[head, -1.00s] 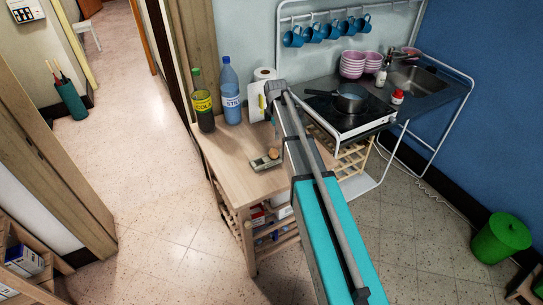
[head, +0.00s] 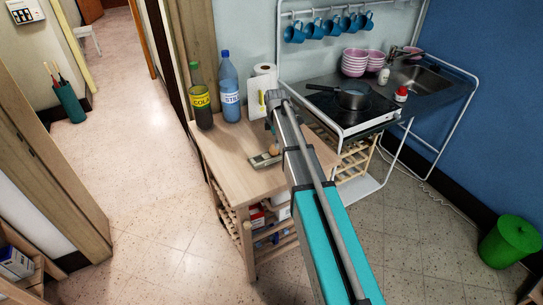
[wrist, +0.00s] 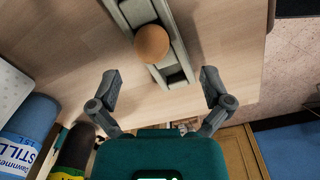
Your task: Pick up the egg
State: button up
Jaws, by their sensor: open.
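The egg (wrist: 151,44) is brown and sits in a grey holder (wrist: 177,62) on the wooden table. In the head view the egg (head: 276,149) is small and partly hidden by my arm, with the holder (head: 264,160) beside it. My gripper (wrist: 162,82) is open and empty in the wrist view. Its fingers are spread wide, and the egg lies ahead of them, a little left of the middle between the fingertips. The fingers are not touching the egg or the holder. In the head view my arm hides most of the gripper.
The table's front left is clear.

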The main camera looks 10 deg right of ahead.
aim_at(274, 150)
jog(key=shift+f, duration=0.45)
jog(key=shift+b, duration=0.3)
jog(key=f+b, duration=0.1)
jog(key=w+f+b, duration=0.1)
jog(key=f+b, duration=0.1)
jog(key=shift+a+f, duration=0.15)
jog(key=shift+f, duration=0.1)
jog(key=shift+f+b, duration=0.85)
jog(key=shift+b, duration=0.15)
jog(key=c, duration=1.2)
jog(key=shift+c, duration=0.2)
jog(key=shift+r, duration=0.15)
